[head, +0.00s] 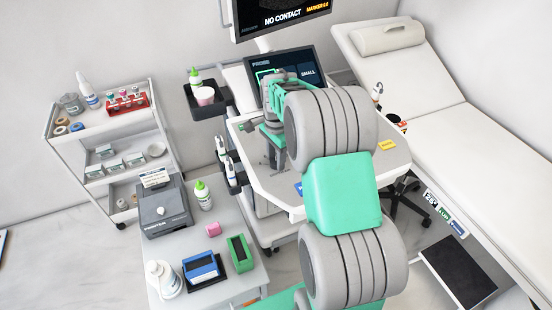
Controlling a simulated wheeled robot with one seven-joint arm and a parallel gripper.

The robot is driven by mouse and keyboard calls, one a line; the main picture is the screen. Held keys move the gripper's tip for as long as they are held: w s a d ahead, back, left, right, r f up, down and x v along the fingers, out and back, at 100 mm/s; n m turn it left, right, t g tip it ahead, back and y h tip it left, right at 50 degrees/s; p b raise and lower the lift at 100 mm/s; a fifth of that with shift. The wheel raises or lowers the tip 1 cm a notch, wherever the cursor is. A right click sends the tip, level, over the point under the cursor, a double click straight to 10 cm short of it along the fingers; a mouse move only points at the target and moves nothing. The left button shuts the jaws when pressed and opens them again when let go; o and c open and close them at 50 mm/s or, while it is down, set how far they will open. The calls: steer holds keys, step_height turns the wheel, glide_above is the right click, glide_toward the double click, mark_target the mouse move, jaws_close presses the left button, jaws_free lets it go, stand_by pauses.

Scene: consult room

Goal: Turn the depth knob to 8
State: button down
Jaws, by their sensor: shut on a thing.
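The ultrasound console (265,187) stands in the middle of the head view, with a light grey control panel. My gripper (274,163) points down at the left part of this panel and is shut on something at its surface. That thing is hidden by the fingers; from its place it appears to be the depth knob, but its setting cannot be read. The upper monitor (283,14) shows "NO CONTACT" and an orange "MARKER" label whose number is too small to read surely. The lower screen (309,72) shows "PROBE" and "SMALL", partly hidden by my arm.
The exam couch (455,140) lies right.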

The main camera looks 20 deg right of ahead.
stand_by(0.3)
steer(key=c, duration=0.9)
jaws_free()
step_height(320, 180, up, 8)
steer(key=shift+f+b, duration=0.1)
steer(key=shift+b, duration=0.45)
